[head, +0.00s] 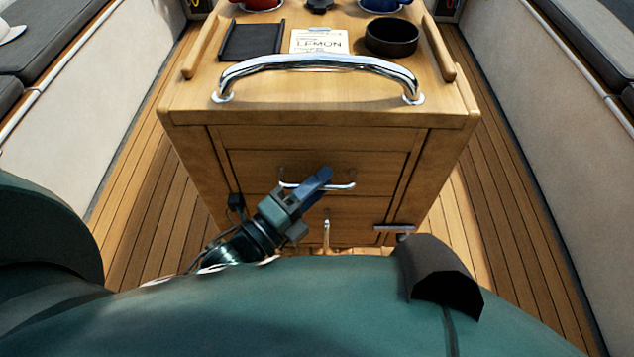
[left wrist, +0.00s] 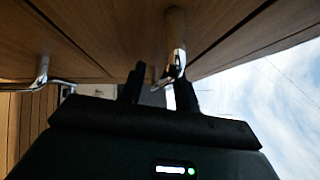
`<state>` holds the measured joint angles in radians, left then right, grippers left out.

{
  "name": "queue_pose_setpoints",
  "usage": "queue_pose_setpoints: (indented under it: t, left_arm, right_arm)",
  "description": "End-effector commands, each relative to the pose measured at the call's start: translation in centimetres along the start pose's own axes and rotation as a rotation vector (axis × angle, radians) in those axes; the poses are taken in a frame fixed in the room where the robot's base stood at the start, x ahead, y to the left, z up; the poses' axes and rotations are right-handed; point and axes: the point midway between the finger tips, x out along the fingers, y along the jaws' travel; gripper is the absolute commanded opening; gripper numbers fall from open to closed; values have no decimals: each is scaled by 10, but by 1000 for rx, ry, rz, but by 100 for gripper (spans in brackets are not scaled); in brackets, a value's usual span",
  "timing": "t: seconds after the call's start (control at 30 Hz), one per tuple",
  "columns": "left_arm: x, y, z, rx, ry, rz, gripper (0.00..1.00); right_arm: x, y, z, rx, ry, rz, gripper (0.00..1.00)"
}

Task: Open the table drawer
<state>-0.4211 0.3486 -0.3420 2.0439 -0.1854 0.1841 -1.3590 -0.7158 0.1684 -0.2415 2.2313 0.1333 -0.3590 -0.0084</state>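The wooden cockpit table (head: 440,122) stands in front of me. Its upper drawer (head: 250,165) has a front that looks flush with the frame, so the drawer is closed. A chrome bar handle (head: 343,186) runs across the drawer front. My left gripper (head: 318,180) reaches up from the lower left and covers the middle of this handle. In the left wrist view, the two dark fingers (left wrist: 160,90) are apart, with the chrome handle (left wrist: 175,40) between them, nearer the right finger. Some gap shows beside the bar. My right gripper is not in view.
A thick chrome grab rail (head: 318,62) arches over the table's near edge. A black tray (head: 252,40), a lemon card (head: 319,41) and a black round bowl (head: 391,37) are on top. Another chrome handle (head: 326,233) is lower down. Benches flank the narrow plank floor (head: 490,150).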

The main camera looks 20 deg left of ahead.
Motion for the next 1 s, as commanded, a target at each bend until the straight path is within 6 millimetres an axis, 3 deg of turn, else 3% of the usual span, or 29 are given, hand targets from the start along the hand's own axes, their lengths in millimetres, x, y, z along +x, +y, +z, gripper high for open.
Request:
queue_pose_setpoints:
  t: [0.43,1.0]
  left_arm:
    - [0,0,0,-1,0,-1,0]
    - [-3,0,1,-1,0,0,0]
  right_arm:
    - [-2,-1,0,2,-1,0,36]
    - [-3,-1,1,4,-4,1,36]
